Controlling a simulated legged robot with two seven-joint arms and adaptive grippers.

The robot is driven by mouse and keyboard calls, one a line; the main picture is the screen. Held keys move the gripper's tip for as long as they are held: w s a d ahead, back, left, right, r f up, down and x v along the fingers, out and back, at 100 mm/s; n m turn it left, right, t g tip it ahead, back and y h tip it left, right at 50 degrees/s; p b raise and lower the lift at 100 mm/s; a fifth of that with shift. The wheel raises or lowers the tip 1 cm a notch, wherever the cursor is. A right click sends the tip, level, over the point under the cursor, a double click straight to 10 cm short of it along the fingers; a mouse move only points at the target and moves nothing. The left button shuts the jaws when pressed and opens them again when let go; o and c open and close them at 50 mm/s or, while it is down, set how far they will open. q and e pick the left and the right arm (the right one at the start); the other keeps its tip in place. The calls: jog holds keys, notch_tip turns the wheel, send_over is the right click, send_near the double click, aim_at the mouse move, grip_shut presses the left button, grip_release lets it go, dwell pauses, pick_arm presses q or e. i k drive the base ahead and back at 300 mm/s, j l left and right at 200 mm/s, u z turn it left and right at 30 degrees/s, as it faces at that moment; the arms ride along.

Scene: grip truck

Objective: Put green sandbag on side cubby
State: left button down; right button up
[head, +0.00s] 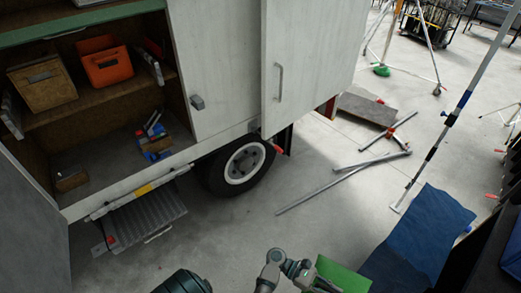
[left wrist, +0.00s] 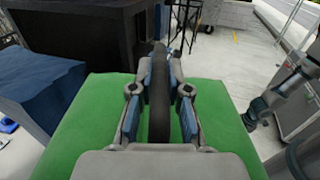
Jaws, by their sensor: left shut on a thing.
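The green sandbag (head: 342,276) shows at the bottom of the head view, partly cut off by the frame edge. It fills much of the left wrist view (left wrist: 75,140), with a black strap (left wrist: 159,95) over its middle. My left gripper (left wrist: 160,85) is shut on this strap, one finger on each side. In the head view my left gripper (head: 312,277) is beside the bag, partly cut off. The open side cubby (head: 100,185) of the truck is at the upper left, well away from the bag. My right gripper is not in view.
The cubby's shelf (head: 60,114) holds a brown box (head: 42,84) and an orange bin (head: 106,67). Blue items (head: 153,140) lie on its floor. A step (head: 145,220) hangs below. Metal poles (head: 340,180) lie right of the wheel (head: 243,163). A blue block (head: 425,235) stands right.

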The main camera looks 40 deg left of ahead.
aim_at(111, 153)
jog(key=j+u, duration=0.25)
jog(key=u, duration=0.2)
jog(key=i+j+u, duration=0.1)
jog(key=j+u, duration=0.15)
jog(key=u, duration=0.15)
jog(key=i+j+u, duration=0.1)
jog(key=j+u, duration=0.15)
jog(key=u, duration=0.2)
jog(key=i+j+u, duration=0.95)
jog(key=i+j, duration=0.15)
jog(key=i, duration=0.3)
jog(key=i+j, duration=0.15)
jog(key=i, duration=0.3)
jog(key=i+j+u, duration=0.1)
jog(key=i, duration=0.35)
jog(key=j, duration=0.05)
